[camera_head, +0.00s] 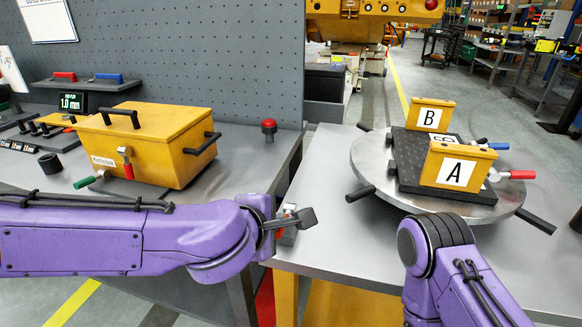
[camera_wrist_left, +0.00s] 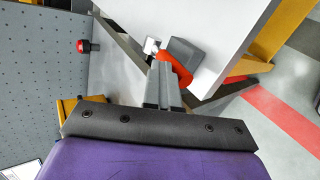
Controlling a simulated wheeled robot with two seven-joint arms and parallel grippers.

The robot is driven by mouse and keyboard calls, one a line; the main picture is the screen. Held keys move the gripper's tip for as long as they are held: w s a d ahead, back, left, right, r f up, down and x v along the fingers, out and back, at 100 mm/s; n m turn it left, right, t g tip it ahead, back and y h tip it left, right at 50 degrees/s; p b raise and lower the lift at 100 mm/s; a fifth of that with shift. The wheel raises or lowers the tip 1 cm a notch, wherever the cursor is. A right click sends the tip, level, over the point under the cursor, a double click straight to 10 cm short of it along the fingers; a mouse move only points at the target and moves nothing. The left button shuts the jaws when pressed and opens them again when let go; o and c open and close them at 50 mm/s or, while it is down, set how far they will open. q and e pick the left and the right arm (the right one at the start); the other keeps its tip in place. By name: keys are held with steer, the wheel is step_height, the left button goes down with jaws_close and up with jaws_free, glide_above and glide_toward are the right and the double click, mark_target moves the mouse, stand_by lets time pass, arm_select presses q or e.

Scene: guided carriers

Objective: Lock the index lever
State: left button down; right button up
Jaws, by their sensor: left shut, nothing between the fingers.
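The index lever (camera_head: 289,237) sits on the near left corner of the turntable's table, a small grey block with a red part, mostly hidden behind my left gripper (camera_head: 304,217). In the left wrist view its orange-red grip (camera_wrist_left: 174,69) lies just beyond the tips of my left gripper (camera_wrist_left: 162,68), beside a grey block (camera_wrist_left: 184,52). The fingers are shut and empty, close to the grip; I cannot tell whether they touch it. The round turntable (camera_head: 360,160) carries a dark plate with yellow blocks A (camera_head: 455,172) and B (camera_head: 430,117). My right gripper is out of view.
A yellow box (camera_head: 150,140) with black handles stands on the left bench, with a red button (camera_head: 269,127) near that bench's edge. A grey pegboard (camera_head: 200,55) rises behind. Dark spokes (camera_head: 536,221) stick out from the turntable. The table front is bare.

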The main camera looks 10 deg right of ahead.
arm_select(q)
steer(key=shift+s+f, duration=0.1)
steer(key=shift+f, duration=0.2)
steer(key=s+a+r+p, duration=0.4)
steer(key=s+r+p, duration=0.1)
steer(key=r, duration=0.4)
steer(key=shift+s+a+r, duration=0.25)
steer(key=shift+s+r, duration=0.05)
steer(key=shift+s, duration=0.45)
